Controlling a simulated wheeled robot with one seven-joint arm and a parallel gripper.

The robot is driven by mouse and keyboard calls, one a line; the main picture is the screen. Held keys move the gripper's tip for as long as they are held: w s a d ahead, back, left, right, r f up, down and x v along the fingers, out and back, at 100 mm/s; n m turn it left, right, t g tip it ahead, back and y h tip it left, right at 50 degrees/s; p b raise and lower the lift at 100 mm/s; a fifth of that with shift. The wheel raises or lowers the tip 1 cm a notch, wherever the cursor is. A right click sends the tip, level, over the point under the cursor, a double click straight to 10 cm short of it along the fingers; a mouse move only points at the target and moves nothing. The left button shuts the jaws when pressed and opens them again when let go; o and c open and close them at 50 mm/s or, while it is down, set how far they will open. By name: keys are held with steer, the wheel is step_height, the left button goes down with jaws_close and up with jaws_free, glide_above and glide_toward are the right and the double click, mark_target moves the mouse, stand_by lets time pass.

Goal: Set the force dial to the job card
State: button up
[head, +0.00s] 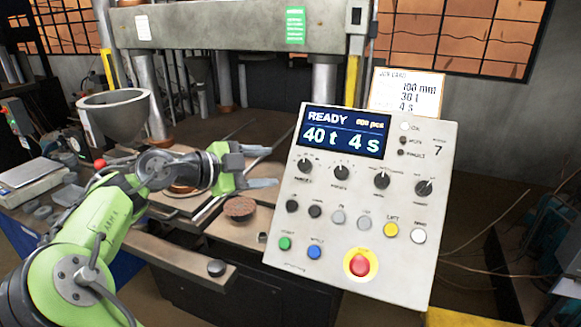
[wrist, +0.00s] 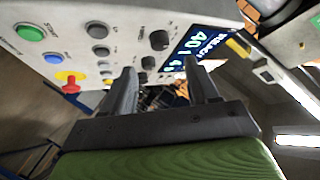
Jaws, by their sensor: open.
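The job card (head: 405,92) stands behind the control panel's top edge. It reads 100 mm, what looks like 30 t, and 4 s. The panel display (head: 343,132) reads READY, 40 t and 4 s; part of it shows in the wrist view (wrist: 196,42). Below it is a row of several black dials, including the leftmost dial (head: 305,166) and its neighbour (head: 341,172). Their labels are too small to tell which is the force dial. My gripper (head: 267,166) is open and empty, left of the panel. In the wrist view, a black dial (wrist: 159,40) lies beyond the fingertips, apparently untouched.
Several push buttons and a red emergency stop (head: 360,264) sit below the dials. A grey bowl-shaped hopper (head: 114,108) and a scale (head: 30,180) stand at the left. The press frame (head: 230,28) is behind.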

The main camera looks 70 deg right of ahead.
mark_target(302, 166)
steer(key=x, duration=0.7)
steer(key=shift+s+d, duration=0.15)
steer(key=shift+s, duration=0.15)
steer(key=shift+s+d+f, duration=0.2)
steer(key=shift+d, duration=0.25)
steer(key=c, duration=1)
steer(key=shift+b, duration=0.35)
steer(key=shift+f+n, duration=0.1)
steer(key=shift+n, duration=0.2)
steer(key=n+h+b, duration=0.1)
steer(key=b, duration=0.1)
steer(key=n+t+h+b, duration=0.1)
steer(key=b, duration=0.1)
steer(key=shift+s+a+f+n, duration=0.15)
steer(key=shift+a+f+n, duration=0.05)
steer(key=shift+f+n, duration=0.1)
steer(key=n+h+b, duration=0.1)
steer(key=n, duration=0.1)
steer(key=n+t+b, duration=0.1)
steer(key=b, duration=0.1)
steer(key=shift+s+a+r+n+t+h, duration=0.1)
steer(key=shift+s+n+t+h, duration=0.05)
steer(key=shift+n+t+h, duration=0.2)
steer(key=shift+r+n, duration=0.1)
steer(key=shift+n, duration=0.15)
